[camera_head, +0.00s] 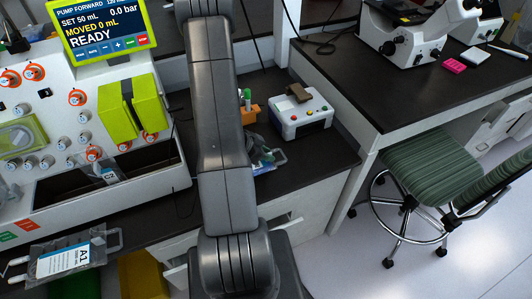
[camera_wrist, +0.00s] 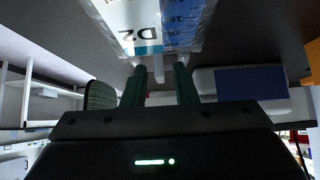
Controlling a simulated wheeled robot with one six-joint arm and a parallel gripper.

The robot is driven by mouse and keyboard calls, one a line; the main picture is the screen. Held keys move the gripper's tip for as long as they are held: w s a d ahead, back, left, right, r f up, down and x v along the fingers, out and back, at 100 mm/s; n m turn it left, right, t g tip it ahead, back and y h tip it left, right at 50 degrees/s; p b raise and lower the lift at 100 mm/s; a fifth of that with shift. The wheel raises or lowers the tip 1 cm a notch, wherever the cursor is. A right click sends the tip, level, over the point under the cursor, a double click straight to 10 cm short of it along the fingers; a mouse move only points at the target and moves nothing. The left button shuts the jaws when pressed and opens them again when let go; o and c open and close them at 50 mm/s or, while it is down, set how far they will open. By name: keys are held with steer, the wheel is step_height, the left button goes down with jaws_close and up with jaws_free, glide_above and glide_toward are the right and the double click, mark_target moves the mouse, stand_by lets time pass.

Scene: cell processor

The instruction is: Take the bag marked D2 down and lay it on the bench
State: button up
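The bag marked D2 (camera_wrist: 150,30) is at the top of the wrist view, its label upside down, its blue volume scale beside the label. It appears flat against the dark bench. My gripper (camera_wrist: 160,72) has its two dark green fingers apart, tips at the bag's near edge. A short pale port of the bag shows in the gap, with no clear contact with either finger. In the head view, part of a clear bluish bag (camera_head: 270,160) lies on the dark bench (camera_head: 320,155), partly behind my arm. My gripper is mostly hidden there.
A white device with coloured buttons (camera_head: 302,112) and an orange holder (camera_head: 250,114) stand behind the bag. The white pump machine (camera_head: 60,120) is at left, with a bag marked A1 (camera_head: 65,262) before it. A green chair (camera_head: 430,165) stands right. The bench's right front is clear.

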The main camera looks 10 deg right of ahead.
steer(key=shift+o, duration=0.4)
steer(key=v, duration=1.3)
steer(key=shift+a+r+p, duration=0.25)
steer(key=shift+r+p, duration=0.05)
steer(key=shift+p, duration=0.1)
steer(key=x, duration=1.3)
steer(key=shift+d+f+b, duration=0.2)
steer(key=shift+f+b, duration=0.1)
steer(key=shift+b, duration=0.1)
step_height(320, 180, up, 2)
steer(key=shift+d+r+p, duration=0.1)
steer(key=shift+r+p, duration=0.05)
steer(key=shift+p, duration=0.6)
steer(key=shift+r, duration=0.3)
